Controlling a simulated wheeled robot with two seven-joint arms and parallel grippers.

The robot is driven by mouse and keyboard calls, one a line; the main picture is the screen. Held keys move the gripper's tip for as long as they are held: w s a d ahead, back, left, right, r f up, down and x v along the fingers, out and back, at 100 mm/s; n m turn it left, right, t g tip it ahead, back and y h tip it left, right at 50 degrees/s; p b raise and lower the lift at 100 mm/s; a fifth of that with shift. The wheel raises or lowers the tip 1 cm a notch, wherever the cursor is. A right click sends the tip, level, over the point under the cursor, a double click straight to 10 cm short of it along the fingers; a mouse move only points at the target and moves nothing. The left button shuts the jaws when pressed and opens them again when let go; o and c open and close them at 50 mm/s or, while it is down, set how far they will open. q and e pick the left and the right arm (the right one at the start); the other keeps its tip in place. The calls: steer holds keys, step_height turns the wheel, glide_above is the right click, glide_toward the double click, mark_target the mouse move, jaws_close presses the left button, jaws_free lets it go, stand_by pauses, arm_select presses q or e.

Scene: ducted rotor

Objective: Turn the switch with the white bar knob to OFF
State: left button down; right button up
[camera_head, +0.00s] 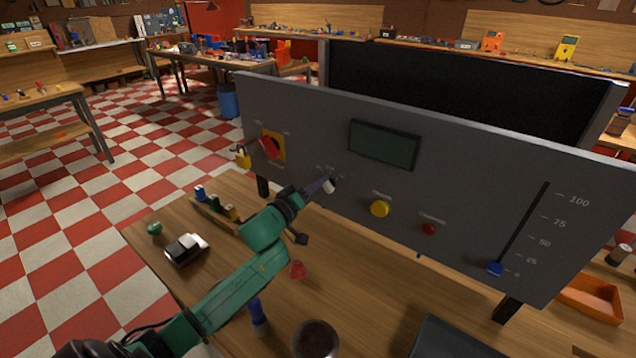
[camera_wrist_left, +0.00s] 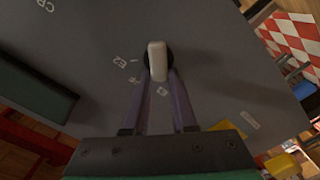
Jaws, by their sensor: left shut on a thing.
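The white bar knob (camera_head: 329,185) sits on a grey upright panel (camera_head: 455,165), below and left of its dark display. My left gripper (camera_head: 323,187) has reached it from the front. In the left wrist view, the white bar (camera_wrist_left: 157,60) stands on a dark round base, and the purple fingertips of my left gripper (camera_wrist_left: 158,77) are shut on its near end. Small pale labels lie around the knob; I cannot read which one is OFF or which one the bar points to. My right gripper is not in view.
The panel also carries a red rotary switch (camera_head: 270,147) on a yellow plate, a display (camera_head: 384,145), a yellow button (camera_head: 379,208), a red button (camera_head: 429,228) and a blue slider (camera_head: 495,268). Several small objects stand on the wooden table (camera_head: 375,285) below my left arm.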

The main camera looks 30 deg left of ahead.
arm_select(q)
steer(key=m, duration=0.3)
steer(key=d+m+p, duration=0.1)
steer(key=m, duration=0.4)
steer(key=shift+d+r+m, duration=0.15)
steer(key=shift+r+m, duration=0.2)
steer(key=shift+m, duration=0.05)
stand_by(0.5)
steer(key=c, duration=0.7)
jaws_free()
steer(key=shift+s+f, duration=0.1)
steer(key=shift+s, duration=0.05)
